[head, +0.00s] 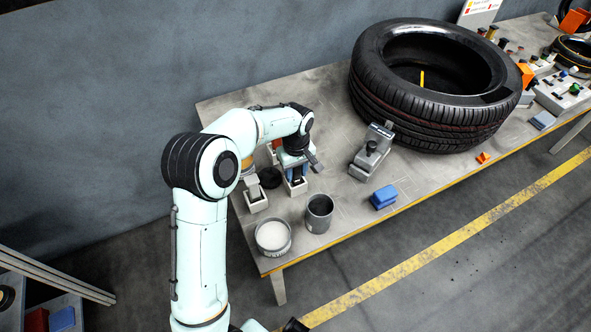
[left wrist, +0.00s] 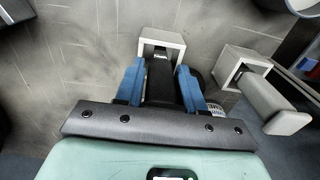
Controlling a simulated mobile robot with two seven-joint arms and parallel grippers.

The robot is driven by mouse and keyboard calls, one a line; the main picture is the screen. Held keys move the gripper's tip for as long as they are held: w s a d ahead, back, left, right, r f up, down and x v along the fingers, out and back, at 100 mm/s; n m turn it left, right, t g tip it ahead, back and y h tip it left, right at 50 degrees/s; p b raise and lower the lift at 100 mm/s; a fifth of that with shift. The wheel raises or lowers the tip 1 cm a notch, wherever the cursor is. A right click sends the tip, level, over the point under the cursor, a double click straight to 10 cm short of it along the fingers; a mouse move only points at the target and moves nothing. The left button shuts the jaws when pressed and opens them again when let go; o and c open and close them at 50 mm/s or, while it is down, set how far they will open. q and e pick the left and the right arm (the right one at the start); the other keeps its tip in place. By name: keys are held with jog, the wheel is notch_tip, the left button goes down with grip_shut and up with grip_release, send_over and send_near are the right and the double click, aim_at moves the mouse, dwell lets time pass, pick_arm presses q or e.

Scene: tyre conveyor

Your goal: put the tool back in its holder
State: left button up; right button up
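My left gripper (head: 296,171) is over a small pale holder (head: 295,187) on the table. In the left wrist view its two blue fingers (left wrist: 160,80) are shut on the sides of a dark tool (left wrist: 160,88). The tool's far end lines up with the opening of the square pale holder (left wrist: 163,40). How deep it sits inside cannot be told. In the head view the arm and fingers mostly hide the tool.
A second holder (head: 256,202) with a grey-handled tool (left wrist: 272,103) stands close beside. A grey pot (head: 319,214) and a tin with white content (head: 273,237) stand in front. A grey device (head: 371,152), blue block (head: 383,197) and large tyre (head: 435,85) are to the right.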

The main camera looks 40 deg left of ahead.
pick_arm(q)
jog(key=o, duration=0.5)
jog(key=shift+r, duration=0.1)
notch_tip(320, 180, up, 13)
jog(key=shift+r+p, duration=0.1)
jog(key=shift+p, duration=0.65)
pick_arm(e)
jog(key=shift+w+r, duration=0.25)
jog(key=shift+r, duration=0.2)
jog(key=shift+w+r, duration=0.2)
jog(key=shift+r, duration=0.25)
